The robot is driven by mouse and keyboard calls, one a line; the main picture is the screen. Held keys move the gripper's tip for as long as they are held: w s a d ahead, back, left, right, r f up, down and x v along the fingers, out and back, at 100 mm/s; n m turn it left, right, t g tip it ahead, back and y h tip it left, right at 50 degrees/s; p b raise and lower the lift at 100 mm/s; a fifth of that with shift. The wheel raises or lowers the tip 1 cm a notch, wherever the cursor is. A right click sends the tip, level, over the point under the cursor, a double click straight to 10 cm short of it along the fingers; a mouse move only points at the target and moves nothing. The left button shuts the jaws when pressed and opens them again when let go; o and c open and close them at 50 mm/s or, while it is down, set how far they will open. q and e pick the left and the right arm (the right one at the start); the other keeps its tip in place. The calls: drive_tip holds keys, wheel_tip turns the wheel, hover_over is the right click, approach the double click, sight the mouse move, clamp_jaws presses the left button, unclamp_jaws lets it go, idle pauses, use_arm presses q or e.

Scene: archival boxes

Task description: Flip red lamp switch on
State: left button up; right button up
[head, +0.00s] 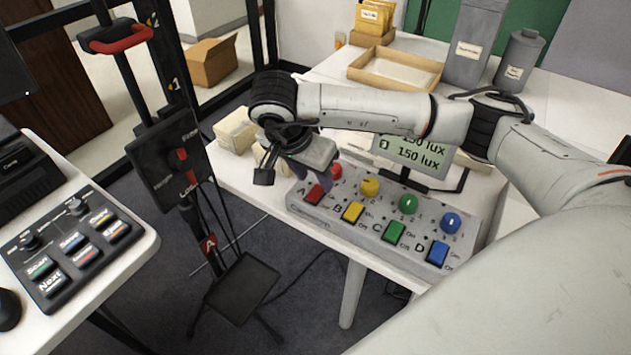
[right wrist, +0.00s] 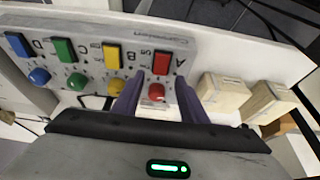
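The control box (head: 335,217) on the white table carries a row of coloured rocker switches with round knobs behind them. The red rocker switch (head: 317,194), marked A, is at the left end, with the red knob (head: 336,171) behind it. My right gripper (head: 312,178) is over this end, partly covering the area. In the right wrist view the two purple fingers are apart and empty. The red switch (right wrist: 162,63) lies just beyond the fingertips, and the red knob (right wrist: 156,92) shows between the fingers. I cannot tell whether the fingers touch anything. My left gripper is out of view.
Yellow (head: 353,211), green (head: 394,231) and blue (head: 437,252) switches continue to the right. A lux display (head: 415,152) stands behind the box. Pale boxes (head: 235,130) are left of the gripper. Another button panel (head: 75,245) is on the left table.

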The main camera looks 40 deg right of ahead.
sight(319, 188)
drive_tip(key=shift+x, duration=1.8)
clamp_jaws()
drive_tip(key=shift+w+d+f+g+y+b, duration=0.1)
drive_tip(key=shift+d+g+y+b, duration=0.15)
drive_tip(key=shift+y, duration=0.2)
drive_tip(key=shift+d+f+g+y+b, duration=0.15)
drive_tip(key=shift+y+b, duration=0.15)
drive_tip(key=shift+y, duration=0.15)
drive_tip(key=shift+r+g+y, duration=0.1)
drive_tip(key=shift+g+y, duration=0.2)
drive_tip(key=shift+y, duration=0.3)
unclamp_jaws()
